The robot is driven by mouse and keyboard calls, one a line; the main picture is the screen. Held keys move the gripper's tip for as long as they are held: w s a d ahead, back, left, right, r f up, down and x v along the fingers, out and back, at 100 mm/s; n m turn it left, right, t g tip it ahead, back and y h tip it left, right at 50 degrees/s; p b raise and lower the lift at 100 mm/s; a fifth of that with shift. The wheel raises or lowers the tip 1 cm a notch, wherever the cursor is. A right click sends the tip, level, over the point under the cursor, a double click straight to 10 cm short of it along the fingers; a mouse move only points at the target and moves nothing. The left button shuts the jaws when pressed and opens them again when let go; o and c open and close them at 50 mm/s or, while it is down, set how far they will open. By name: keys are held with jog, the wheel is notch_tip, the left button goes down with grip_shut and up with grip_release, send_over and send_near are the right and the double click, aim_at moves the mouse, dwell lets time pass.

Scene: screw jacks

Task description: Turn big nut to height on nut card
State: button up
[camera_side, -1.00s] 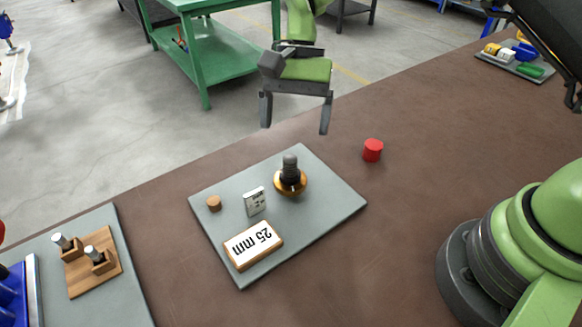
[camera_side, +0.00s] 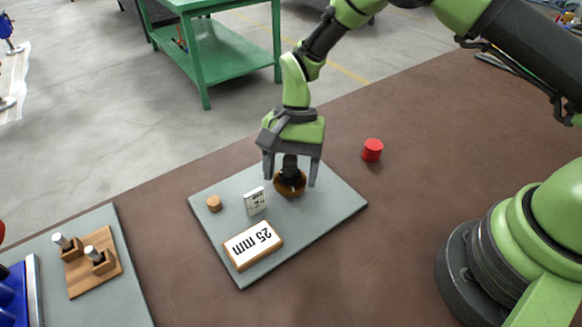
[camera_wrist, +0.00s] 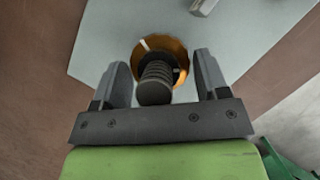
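The screw jack's big nut (camera_side: 291,188) is a brass-coloured ring low on a dark threaded post (camera_side: 289,166), upright on the grey board. The nut (camera_wrist: 179,50) and the post (camera_wrist: 155,84) also show in the wrist view. The nut card (camera_side: 254,246) is a wooden block reading "25 mm" at the board's front. My gripper (camera_side: 291,182) is open and points down, with its fingers on either side of the post and nut. In the wrist view my gripper (camera_wrist: 158,62) shows gaps between both fingers and the nut.
A small white scale block (camera_side: 255,201) stands left of the jack, and a wooden cylinder (camera_side: 214,203) is farther left. A red cylinder (camera_side: 372,150) stands on the brown table to the right. Another board (camera_side: 135,300) with a wooden holder (camera_side: 94,262) lies at the left.

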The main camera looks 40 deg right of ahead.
jog(key=c, duration=0.5)
jog(key=n+g+h, duration=0.1)
jog(key=n, duration=0.4)
jog(key=shift+w+a, duration=0.1)
jog(key=shift+a, duration=0.05)
jog(key=o, duration=0.9)
jog(key=shift+o, duration=0.2)
jog(key=v, duration=1)
jog(key=shift+a, duration=0.2)
